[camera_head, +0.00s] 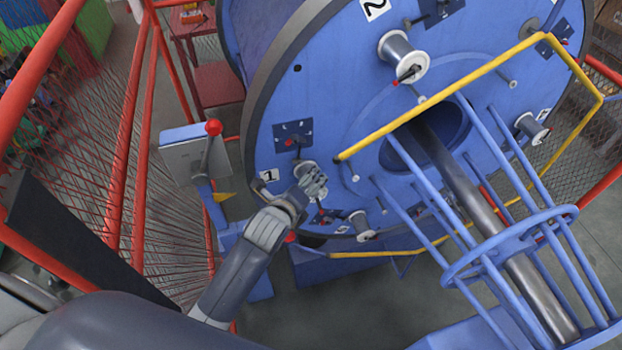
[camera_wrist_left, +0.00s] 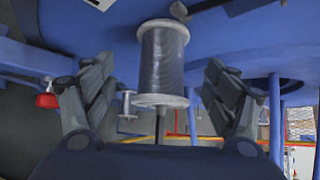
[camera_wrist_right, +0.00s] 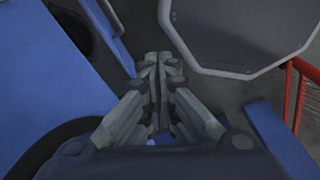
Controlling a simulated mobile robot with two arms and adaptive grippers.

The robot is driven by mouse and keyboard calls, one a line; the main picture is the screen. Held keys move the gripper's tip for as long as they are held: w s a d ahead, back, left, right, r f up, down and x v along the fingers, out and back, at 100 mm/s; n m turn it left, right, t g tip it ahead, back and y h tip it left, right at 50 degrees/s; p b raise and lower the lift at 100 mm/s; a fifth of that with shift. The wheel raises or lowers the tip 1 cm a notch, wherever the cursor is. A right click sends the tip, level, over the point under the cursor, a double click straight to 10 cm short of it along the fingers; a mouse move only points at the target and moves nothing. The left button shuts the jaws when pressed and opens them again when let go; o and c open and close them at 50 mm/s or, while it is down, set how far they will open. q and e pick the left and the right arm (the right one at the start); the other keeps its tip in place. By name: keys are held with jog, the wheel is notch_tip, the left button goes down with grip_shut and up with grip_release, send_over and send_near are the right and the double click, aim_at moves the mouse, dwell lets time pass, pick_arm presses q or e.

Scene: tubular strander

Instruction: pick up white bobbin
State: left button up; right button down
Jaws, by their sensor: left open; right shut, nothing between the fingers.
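A bobbin with pale flanges and dark grey wire (camera_wrist_left: 163,58) is mounted on the blue disc. In the left wrist view it stands ahead of my left gripper (camera_wrist_left: 158,82), between the two spread fingers in the picture, with clear gaps on both sides. In the head view the left gripper (camera_head: 314,184) is close to the disc beside label 1, and partly covers that bobbin (camera_head: 303,168). My right gripper (camera_wrist_right: 158,62) shows only in the right wrist view, shut and empty.
The large blue disc (camera_head: 330,100) carries other bobbins, at the top (camera_head: 403,55), bottom (camera_head: 361,226) and right (camera_head: 530,127). A yellow rail (camera_head: 440,97) and blue bars (camera_head: 510,150) stand in front. A red-knobbed lever (camera_head: 213,128) and red fence (camera_head: 140,130) are left.

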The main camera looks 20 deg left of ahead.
pick_arm(q)
jog(key=shift+w, duration=0.35)
jog(key=shift+w+d+f+p, duration=0.1)
jog(key=shift+w+f+p, duration=0.25)
jog(key=shift+w+p, duration=0.3)
jog(key=shift+w+f, duration=0.45)
jog(key=shift+w, duration=0.1)
jog(key=shift+w+f, duration=0.3)
jog(key=shift+w, duration=0.1)
jog(key=shift+s, duration=0.1)
pick_arm(e)
jog(key=shift+s+r, duration=0.15)
jog(key=shift+r, duration=0.8)
pick_arm(q)
jog(key=shift+s+r, duration=0.1)
jog(key=c, duration=1.3)
jog(key=shift+r, duration=0.1)
jog(key=c, duration=0.3)
